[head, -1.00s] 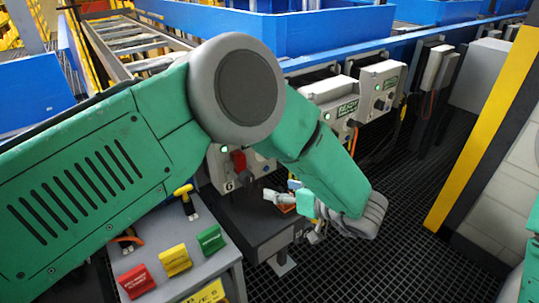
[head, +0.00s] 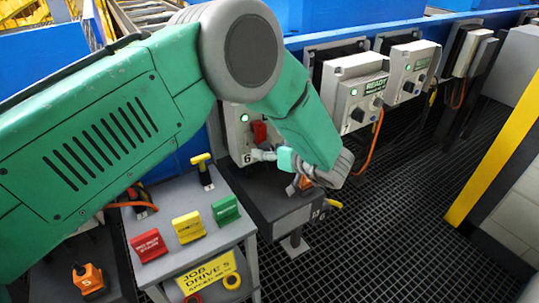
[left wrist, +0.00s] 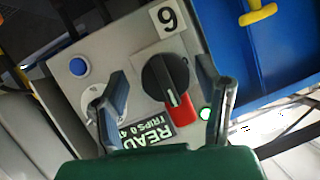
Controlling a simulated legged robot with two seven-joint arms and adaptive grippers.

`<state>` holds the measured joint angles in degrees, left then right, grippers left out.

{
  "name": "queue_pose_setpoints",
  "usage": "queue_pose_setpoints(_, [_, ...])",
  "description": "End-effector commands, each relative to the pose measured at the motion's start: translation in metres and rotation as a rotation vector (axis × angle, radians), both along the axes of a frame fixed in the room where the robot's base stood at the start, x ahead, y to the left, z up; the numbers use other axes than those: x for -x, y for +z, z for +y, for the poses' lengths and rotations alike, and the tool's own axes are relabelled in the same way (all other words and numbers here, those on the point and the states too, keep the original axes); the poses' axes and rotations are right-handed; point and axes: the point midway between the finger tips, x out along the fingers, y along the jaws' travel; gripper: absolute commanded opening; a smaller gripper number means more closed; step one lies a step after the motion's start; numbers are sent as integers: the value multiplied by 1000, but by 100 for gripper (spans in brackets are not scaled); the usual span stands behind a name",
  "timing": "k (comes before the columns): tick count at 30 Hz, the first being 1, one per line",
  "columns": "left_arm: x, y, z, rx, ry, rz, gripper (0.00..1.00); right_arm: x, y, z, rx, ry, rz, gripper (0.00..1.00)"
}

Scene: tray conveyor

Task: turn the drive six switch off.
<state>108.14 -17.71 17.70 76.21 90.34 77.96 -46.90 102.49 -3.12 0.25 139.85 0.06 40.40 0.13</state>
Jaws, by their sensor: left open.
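The drive six box (head: 240,125) is a grey panel with a number 6 plate, partly hidden by my left arm in the head view. Its switch (head: 259,131) shows red there. In the left wrist view the switch (left wrist: 166,80) is a black round knob with a red part at the lower right. A green lamp (left wrist: 206,113) is lit beside a READY label (left wrist: 145,133). My left gripper (head: 262,155) is open in front of the panel. In the wrist view its fingers (left wrist: 162,78) stand on either side of the knob; I cannot tell whether they touch it.
A blue button (left wrist: 78,67) and a round fitting (left wrist: 95,101) sit on the same panel. Box 7 (head: 357,97) and further boxes stand to the right. A stand with red, yellow and green blocks (head: 188,227) is at front left. Dark grating lies at right.

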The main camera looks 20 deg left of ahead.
Motion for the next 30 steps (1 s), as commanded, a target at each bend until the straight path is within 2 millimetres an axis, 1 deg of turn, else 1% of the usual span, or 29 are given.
queue_pose_setpoints(3, [-1, -1, 4, 1, 1, 0, 59, 0, -1, 0, 0, 0, 0, 40])
queue_pose_setpoints(9, [-1, 0, 3, 0, 1, 0, 59, 0, -1, 0, 0, 0, -1, 40])
queue_pose_setpoints(11, [-1, 0, 2, -1, 1, 0, 38, 0, -1, 0, 0, 0, -1, 40])
queue_pose_setpoints(12, [-1, 0, 2, -1, 1, 0, 24, 0, -1, 0, 0, 0, -1, 40])
queue_pose_setpoints(13, [-1, 0, 2, -2, 0, 0, 13, 0, -1, 0, 0, 0, -1, 40])
queue_pose_setpoints(14, [-1, 0, 2, -2, 0, 0, 8, 0, -1, 0, 0, 0, -1, 40])
queue_pose_setpoints(19, [0, 0, 1, 5, 0, -6, 8, 0, 1, 0, 0, 0, -1, 40])
queue_pose_setpoints(22, [0, 1, 1, 36, -2, -42, 8, 0, 6, 0, 0, 0, -1, 40])
queue_pose_setpoints(27, [1, 2, 0, 144, -3, -176, 8, 0, 19, 0, 0, 0, -1, 40])
queue_pose_setpoints(30, [1, 1, 0, 208, -4, -259, 8, 0, 24, 0, 0, 0, -1, 40])
